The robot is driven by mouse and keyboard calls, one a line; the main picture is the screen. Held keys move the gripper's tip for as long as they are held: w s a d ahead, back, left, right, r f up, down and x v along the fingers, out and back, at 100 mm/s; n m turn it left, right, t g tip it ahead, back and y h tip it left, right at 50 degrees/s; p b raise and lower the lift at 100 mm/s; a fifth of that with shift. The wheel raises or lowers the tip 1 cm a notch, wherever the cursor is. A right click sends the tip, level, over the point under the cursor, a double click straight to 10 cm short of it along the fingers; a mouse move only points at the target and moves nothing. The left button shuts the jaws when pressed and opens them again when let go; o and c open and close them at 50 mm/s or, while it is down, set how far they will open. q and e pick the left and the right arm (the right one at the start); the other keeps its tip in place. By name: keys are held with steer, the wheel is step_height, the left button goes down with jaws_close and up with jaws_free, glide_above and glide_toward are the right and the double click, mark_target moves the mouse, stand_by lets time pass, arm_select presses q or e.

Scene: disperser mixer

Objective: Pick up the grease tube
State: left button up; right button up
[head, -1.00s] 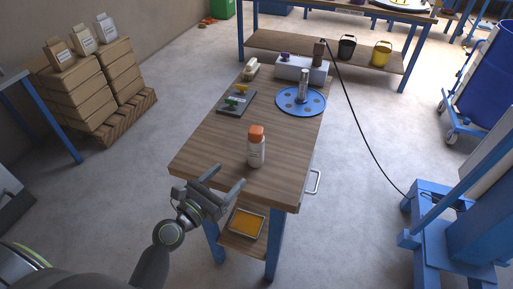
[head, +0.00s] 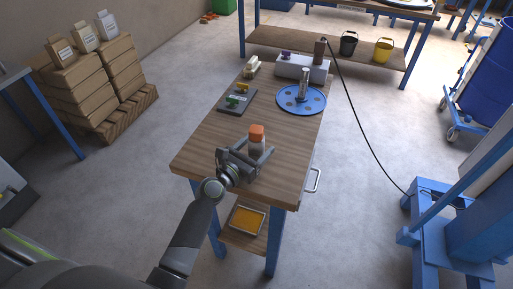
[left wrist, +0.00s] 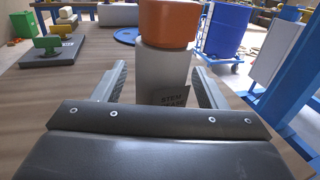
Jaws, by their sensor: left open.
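The grease tube (head: 257,142) is a pale bottle with an orange cap, standing upright near the front of the wooden table. In the left wrist view the tube (left wrist: 163,72) stands between the fingers, with part of a dark label reading "STEM GREASE" showing. My left gripper (head: 247,150) is open, with a finger on each side of the tube. In the left wrist view a gap shows between the tube and the left finger; the right finger is close to it. The tube's base is hidden behind the gripper. My right gripper is not in view.
Behind the tube on the table (head: 210,145) are a dark board (head: 237,103) with green and yellow pieces, a blue disc (head: 287,101) with a metal post, and a white box (head: 300,68). A tray (head: 248,219) sits on the lower shelf.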

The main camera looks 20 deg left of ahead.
arm_select(q)
steer(key=shift+w, duration=0.1)
steer(key=c, duration=1.1)
steer(key=shift+c, duration=0.2)
steer(key=shift+r, duration=0.15)
